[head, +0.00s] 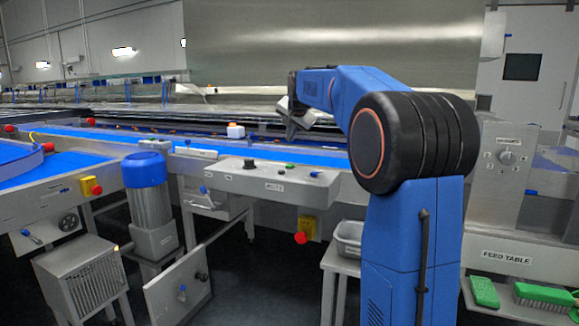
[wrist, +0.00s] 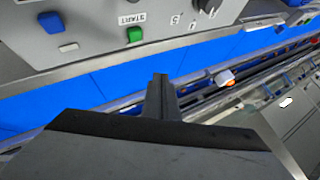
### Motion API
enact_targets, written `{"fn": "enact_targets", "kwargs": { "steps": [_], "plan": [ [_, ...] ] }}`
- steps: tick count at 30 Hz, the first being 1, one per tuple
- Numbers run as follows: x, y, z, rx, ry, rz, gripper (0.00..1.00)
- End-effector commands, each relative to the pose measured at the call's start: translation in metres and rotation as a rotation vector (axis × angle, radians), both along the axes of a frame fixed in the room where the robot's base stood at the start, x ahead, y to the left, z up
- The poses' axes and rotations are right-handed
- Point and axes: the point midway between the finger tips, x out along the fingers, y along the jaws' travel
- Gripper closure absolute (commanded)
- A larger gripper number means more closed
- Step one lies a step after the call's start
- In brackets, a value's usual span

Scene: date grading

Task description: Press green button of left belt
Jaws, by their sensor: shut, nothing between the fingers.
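A green button (wrist: 135,34) labelled START sits on a grey control panel (wrist: 100,52) in the wrist view. In the head view my gripper (head: 291,118) hangs over the far side of the blue belt. A small green button (head: 289,166) shows on the middle console (head: 262,184); I cannot tell whether it is the same one.
A black knob (head: 249,163) is on the middle console, with a red stop button (head: 301,238) below. Another blue belt (head: 62,168) lies at left. A blue motor (head: 147,170) stands between. A white and orange item (head: 236,130) is by the belt.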

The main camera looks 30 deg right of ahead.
Motion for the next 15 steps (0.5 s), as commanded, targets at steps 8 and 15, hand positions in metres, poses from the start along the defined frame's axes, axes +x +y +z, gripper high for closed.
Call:
{"fn": "enact_targets", "kwargs": {
  "steps": [8, 15],
  "plan": [
    [0.000, 0.000, -0.035, 0.000, 0.001, 0.000, 1.00],
    [-0.001, 0.000, -0.059, 0.000, 0.001, 0.000, 1.00]
  ]
}}
